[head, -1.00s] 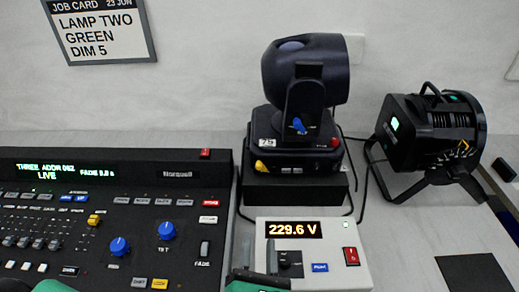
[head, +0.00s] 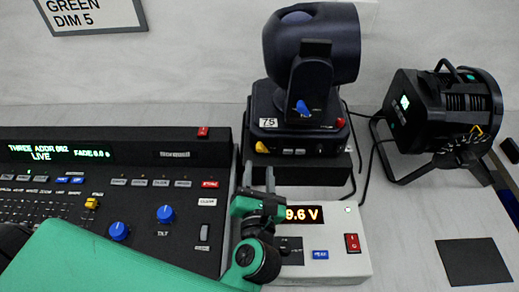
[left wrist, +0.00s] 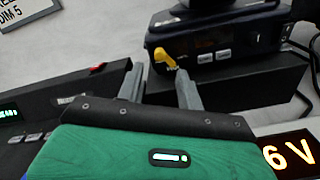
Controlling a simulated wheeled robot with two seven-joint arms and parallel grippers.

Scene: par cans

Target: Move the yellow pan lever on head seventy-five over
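The moving head labelled 75 (head: 312,48) stands on a black box at the back. Its small yellow pan lever (head: 261,147) sits at the left of its base front, and a blue lever (head: 303,109) is on its yoke. The yellow lever also shows bent over in the left wrist view (left wrist: 165,57). My left gripper (head: 259,178) is open, with its two grey fingers apart. It is in front of and below the yellow lever in the head view. In the left wrist view the lever appears beyond the gap between the fingers (left wrist: 159,82); contact is not visible. My right gripper is out of view.
A mixing desk (head: 215,137) with knobs lies at left, partly behind my arm. A white power box (head: 345,225) with a voltage readout and red switch stands right of the gripper. A black lamp (head: 440,110) stands at right, with cables between it and the head.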

